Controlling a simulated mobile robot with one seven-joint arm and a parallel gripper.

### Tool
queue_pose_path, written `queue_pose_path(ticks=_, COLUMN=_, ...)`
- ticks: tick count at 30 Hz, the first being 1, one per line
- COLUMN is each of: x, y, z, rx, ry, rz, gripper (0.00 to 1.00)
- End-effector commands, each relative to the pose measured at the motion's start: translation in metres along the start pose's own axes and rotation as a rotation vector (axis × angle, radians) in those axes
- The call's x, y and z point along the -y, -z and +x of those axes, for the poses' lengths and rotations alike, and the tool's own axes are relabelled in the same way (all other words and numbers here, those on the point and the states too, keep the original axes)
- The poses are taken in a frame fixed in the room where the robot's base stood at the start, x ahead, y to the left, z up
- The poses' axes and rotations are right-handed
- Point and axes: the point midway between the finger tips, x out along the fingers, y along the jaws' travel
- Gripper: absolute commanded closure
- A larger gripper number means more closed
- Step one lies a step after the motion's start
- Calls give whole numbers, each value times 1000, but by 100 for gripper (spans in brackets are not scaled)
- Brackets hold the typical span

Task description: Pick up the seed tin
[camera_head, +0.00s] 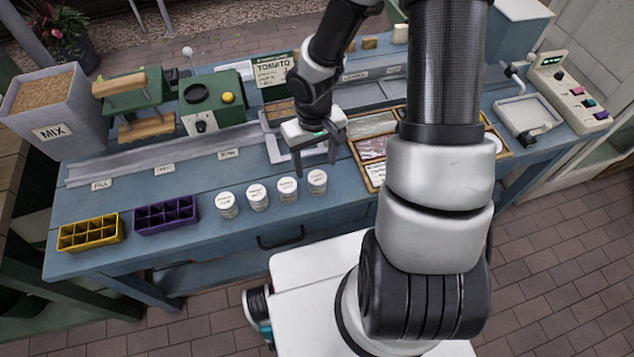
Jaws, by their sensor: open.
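Several white cylindrical tins with dark lettering stand upright in a row near the front of the blue bench. They are a leftmost tin (227,206), a second tin (257,198), a third tin (287,191) and a rightmost tin (317,183). The lettering is too small to read, so I cannot tell which is the seed tin. My gripper (315,164) points down with its fingers apart and nothing between them. It appears above and just behind the two right-hand tins. Its exact height over the bench is hard to judge.
A purple cell tray (166,215) and a yellow cell tray (90,233) sit left of the tins. A green machine (212,100) and a grey mix bin (57,105) stand behind. A wooden-framed tray (371,150) lies right, partly hidden by my arm. Bare bench (335,213) shows before the tins.

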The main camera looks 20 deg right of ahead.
Motion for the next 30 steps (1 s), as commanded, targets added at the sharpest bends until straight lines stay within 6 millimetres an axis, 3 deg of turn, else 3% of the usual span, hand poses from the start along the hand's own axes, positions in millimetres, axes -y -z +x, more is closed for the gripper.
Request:
queue_pose_path(ticks=1, x=1, y=-1, z=11, rx=3, ry=1, rz=-1, gripper=40)
queue_pose_path(ticks=10, x=0, y=0, z=33, rx=2, ry=0, rz=0, gripper=40)
queue_pose_path(ticks=18, x=-2, y=-1, z=72, rx=0, ry=-1, rz=-1, gripper=40)
queue_pose_path(ticks=27, x=-2, y=-1, z=76, rx=-2, ry=-1, rz=0, gripper=40)
queue_pose_path(ticks=30, x=-2, y=-1, z=76, rx=-2, ry=-1, rz=1, gripper=55)
